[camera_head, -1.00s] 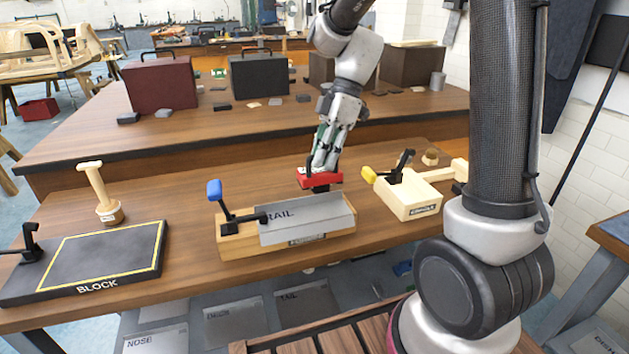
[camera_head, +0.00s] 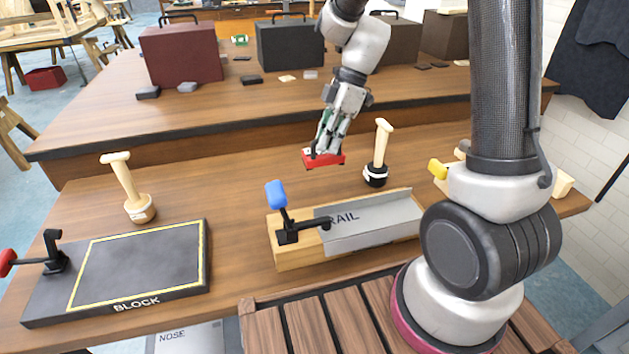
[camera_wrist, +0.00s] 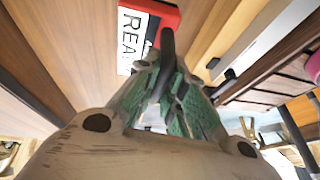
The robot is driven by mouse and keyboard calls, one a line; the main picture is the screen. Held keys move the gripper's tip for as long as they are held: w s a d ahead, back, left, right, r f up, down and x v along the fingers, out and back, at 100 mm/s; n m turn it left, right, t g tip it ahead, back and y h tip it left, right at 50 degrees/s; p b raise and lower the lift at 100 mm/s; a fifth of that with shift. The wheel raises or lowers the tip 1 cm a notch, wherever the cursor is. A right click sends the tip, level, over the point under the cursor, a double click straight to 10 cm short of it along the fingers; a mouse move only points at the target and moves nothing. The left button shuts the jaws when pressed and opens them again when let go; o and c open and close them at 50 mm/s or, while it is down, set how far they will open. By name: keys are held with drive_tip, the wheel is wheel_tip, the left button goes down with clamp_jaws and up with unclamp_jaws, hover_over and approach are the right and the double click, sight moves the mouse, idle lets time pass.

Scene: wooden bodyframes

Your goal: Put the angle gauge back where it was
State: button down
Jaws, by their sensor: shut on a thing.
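My gripper (camera_head: 326,150) is shut on a small red piece (camera_head: 322,160), which appears to be the angle gauge. It is held above the wooden bench, behind the rail fixture. In the wrist view the red piece (camera_wrist: 166,12) shows a white label reading "REA", the rest of it hidden, and a dark handle between the green finger pads. The rail fixture (camera_head: 290,258) has a grey plate marked RAIL (camera_head: 375,222) and a blue-handled clamp (camera_head: 277,195).
A pale-handled tool with a black base (camera_head: 376,177) stands just right of my gripper. A black BLOCK board (camera_head: 187,286) lies at the left, with another pale-handled tool (camera_head: 140,208) behind it. Cases (camera_head: 180,55) stand on the far bench. Bench between the left tool and rail fixture is clear.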

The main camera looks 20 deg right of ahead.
wheel_tip(320, 180, down, 10)
drive_tip(key=shift+r, duration=0.25)
drive_tip(key=c, duration=1.5)
unclamp_jaws()
drive_tip(key=shift+f, duration=0.1)
